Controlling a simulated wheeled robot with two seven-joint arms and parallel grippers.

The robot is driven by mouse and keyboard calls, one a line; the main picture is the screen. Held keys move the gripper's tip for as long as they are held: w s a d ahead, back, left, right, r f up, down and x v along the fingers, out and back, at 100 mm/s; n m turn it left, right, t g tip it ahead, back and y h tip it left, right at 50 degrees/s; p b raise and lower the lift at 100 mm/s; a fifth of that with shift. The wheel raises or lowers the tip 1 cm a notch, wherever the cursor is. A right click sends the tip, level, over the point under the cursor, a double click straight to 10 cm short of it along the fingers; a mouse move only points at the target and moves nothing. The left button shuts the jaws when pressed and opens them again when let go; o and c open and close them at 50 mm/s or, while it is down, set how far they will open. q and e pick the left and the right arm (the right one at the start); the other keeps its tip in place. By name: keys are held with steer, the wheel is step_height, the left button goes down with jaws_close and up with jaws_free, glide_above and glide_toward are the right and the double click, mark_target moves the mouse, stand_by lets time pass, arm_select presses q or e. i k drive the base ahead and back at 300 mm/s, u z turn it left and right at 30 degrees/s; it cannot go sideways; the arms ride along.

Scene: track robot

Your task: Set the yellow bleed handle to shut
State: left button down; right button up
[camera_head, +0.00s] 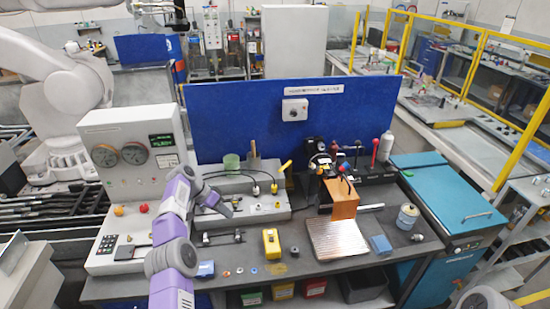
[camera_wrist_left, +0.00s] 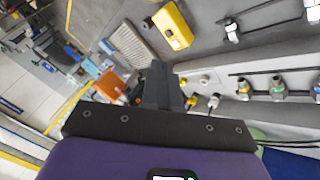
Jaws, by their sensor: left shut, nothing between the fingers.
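A yellow-tipped lever (camera_head: 286,166) leans up and to the right at the right end of the grey valve panel (camera_head: 240,214). A small yellow fitting (camera_head: 274,188) sits below it on the panel. I cannot tell for sure which is the bleed handle, or its setting.
A gauge cabinet (camera_head: 128,152) stands left of the panel. A yellow box (camera_head: 271,243) and small parts lie in front, beside a ribbed silver plate (camera_head: 336,238). An orange block (camera_head: 344,199) stands to the right. A blue board (camera_head: 245,120) closes off the back.

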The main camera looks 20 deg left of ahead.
mark_target(289, 163)
steer(key=i, duration=1.2)
